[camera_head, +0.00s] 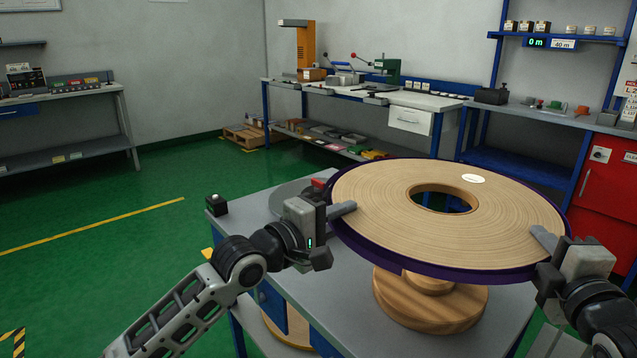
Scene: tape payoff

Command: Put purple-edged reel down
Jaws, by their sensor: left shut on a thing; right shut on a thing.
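The purple-edged reel (375,195) is a wide, flat tan disc with a purple rim, a round centre hole and a white label on top. It lies roughly level above a wooden stand (430,303) with a round base, on the grey table. Whether it touches the stand is hidden by the reel. My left gripper (343,210) is shut on the reel's left edge. My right gripper (543,238) is shut on its right edge.
The grey table (320,290) has a small black button box (216,204) at its left corner. A grey disc (288,197) lies partly hidden behind my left gripper. A workbench (400,97) stands along the back wall, a red cabinet (605,190) at right. Green floor is open at left.

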